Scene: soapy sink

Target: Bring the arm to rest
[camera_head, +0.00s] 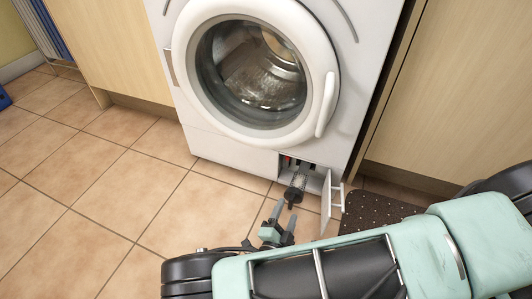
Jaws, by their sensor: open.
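My gripper (285,212) is low in front of the white washing machine (220,143), with its two fingers apart and pointing toward a small open hatch (288,160) at the machine's bottom right. A dark cylindrical part, which looks like a filter (295,190), sticks out of the hatch just beyond the fingertips. I cannot tell whether the fingers touch it. My mint-green and black arm reaches in from the lower right and hides part of the floor.
The small hatch door (327,201) stands open, close to the right of my gripper. A dark dotted mat (375,211) lies to its right. Wooden cabinets (455,95) flank the machine. The tiled floor (95,205) at left is clear.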

